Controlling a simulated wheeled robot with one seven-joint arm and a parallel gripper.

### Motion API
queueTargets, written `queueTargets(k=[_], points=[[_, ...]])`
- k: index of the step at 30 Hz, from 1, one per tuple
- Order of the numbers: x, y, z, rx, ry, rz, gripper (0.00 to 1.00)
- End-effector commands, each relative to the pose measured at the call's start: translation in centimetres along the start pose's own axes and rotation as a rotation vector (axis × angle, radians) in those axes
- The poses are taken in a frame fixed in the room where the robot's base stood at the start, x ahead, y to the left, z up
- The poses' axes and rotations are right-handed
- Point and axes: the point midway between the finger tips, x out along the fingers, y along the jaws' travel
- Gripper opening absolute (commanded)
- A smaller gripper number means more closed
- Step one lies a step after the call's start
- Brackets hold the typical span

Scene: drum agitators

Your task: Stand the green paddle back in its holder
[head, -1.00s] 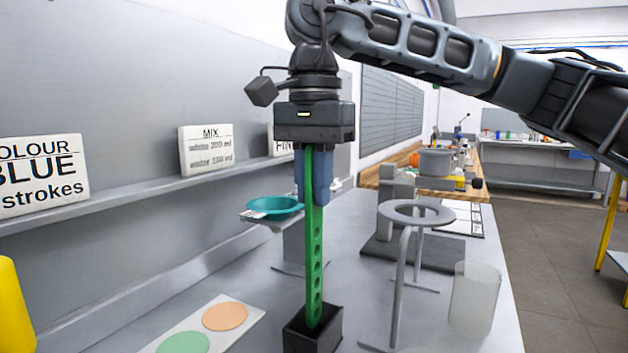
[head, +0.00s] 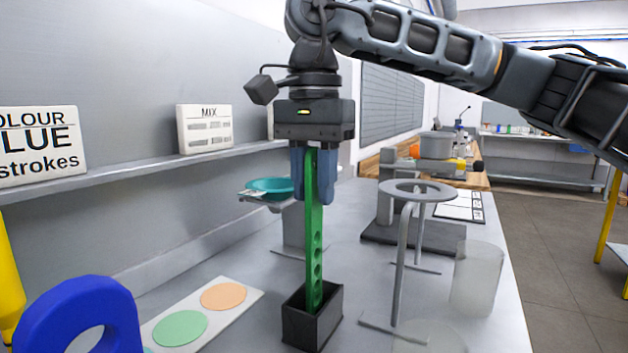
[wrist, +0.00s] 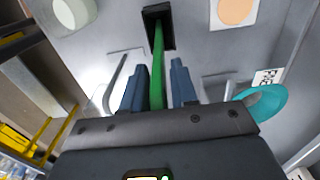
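The green paddle (head: 315,235), a long strip with a row of holes, stands almost upright with its lower end inside the black square holder (head: 312,318). In the wrist view the paddle (wrist: 157,60) runs into the dark holder (wrist: 166,30). My gripper (head: 312,200) is above the holder, its two blue fingers on either side of the paddle's upper part. In the wrist view my gripper (wrist: 160,68) shows narrow gaps between the fingers and the paddle, so it is open around it. The paddle's bottom is hidden in the holder.
A grey ring stand (head: 418,191) and a translucent beaker (head: 477,278) stand to the right. A teal bowl (head: 270,186) is behind left. A white card with coloured discs (head: 180,328) lies left of the holder. A large blue rounded thing (head: 75,305) fills the lower left corner.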

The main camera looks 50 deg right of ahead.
Motion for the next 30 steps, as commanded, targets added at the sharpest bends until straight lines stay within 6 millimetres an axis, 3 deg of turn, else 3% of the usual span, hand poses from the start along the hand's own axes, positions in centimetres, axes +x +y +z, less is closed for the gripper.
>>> queueTargets(k=[5,14,24,30], points=[[0.0,0.0,0.0,0.0,0.0,0.0,0.44],[-0.4,0.0,0.0,0.0,0.001,-0.001,0.44],[-5.5,-0.1,0.0,0.001,0.002,-0.002,0.44],[-7.5,0.0,0.0,0.0,0.001,0.0,0.44]])
